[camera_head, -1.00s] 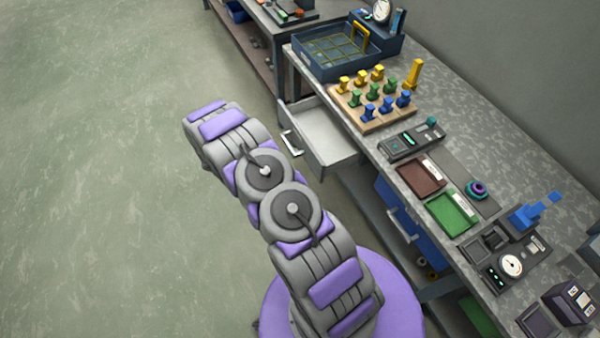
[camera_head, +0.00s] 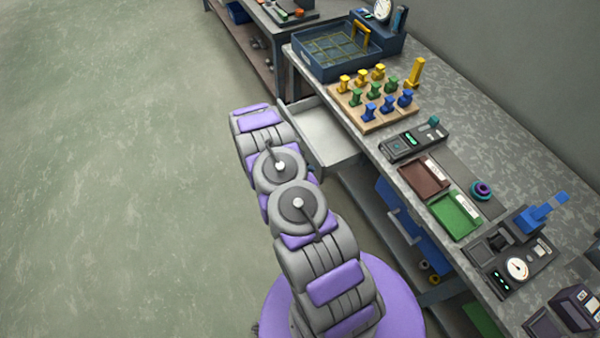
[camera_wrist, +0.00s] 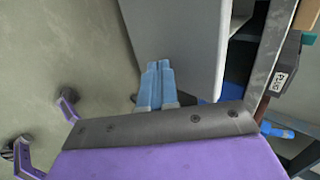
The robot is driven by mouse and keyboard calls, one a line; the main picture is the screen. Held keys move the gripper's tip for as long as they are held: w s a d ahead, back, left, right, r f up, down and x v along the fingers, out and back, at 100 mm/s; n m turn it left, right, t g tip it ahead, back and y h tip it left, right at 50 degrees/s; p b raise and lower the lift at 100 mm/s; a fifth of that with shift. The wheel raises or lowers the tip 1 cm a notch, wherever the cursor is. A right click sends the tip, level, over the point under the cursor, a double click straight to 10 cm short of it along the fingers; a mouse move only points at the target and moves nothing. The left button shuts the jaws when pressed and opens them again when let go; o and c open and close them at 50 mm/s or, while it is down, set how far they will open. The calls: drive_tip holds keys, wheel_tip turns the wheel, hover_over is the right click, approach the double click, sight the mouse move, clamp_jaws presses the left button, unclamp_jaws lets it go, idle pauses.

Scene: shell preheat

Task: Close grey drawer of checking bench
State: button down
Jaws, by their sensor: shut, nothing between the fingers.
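The grey drawer (camera_head: 325,138) of the checking bench (camera_head: 440,145) stands pulled out from the bench's left side in the head view. My arm covers part of its front, and its handle is hidden there. In the wrist view a large pale grey panel of the drawer (camera_wrist: 182,35) fills the top middle. My gripper (camera_wrist: 158,66) shows there as two light blue fingers, shut together and empty. The fingertips overlap the panel's lower left part in the picture; I cannot tell whether they touch it. In the head view my gripper is hidden by the arm.
A blue drawer (camera_head: 408,222) is lower on the bench. The bench top holds a blue tray (camera_head: 317,73), a peg board (camera_head: 373,118) with coloured pegs, brown and green trays, and gauges. Another bench (camera_head: 265,45) stands behind. Open floor (camera_head: 110,170) lies to the left.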

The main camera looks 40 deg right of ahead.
drive_tip(key=shift+d, duration=0.35)
drive_tip(key=shift+a, duration=0.1)
drive_tip(key=s+d+p, duration=0.1)
drive_tip(key=d, duration=0.5)
drive_tip(key=s+d, duration=0.2)
drive_tip(key=d, duration=0.4)
drive_tip(key=s+d+p, duration=0.1)
drive_tip(key=d, duration=0.5)
drive_tip(key=shift+s+d+p, duration=0.25)
drive_tip(key=shift+d+p, duration=0.05)
drive_tip(key=shift+p, duration=0.05)
drive_tip(key=shift+s+d+r, duration=0.1)
drive_tip(key=shift+s+d, duration=0.05)
drive_tip(key=shift+d, duration=0.2)
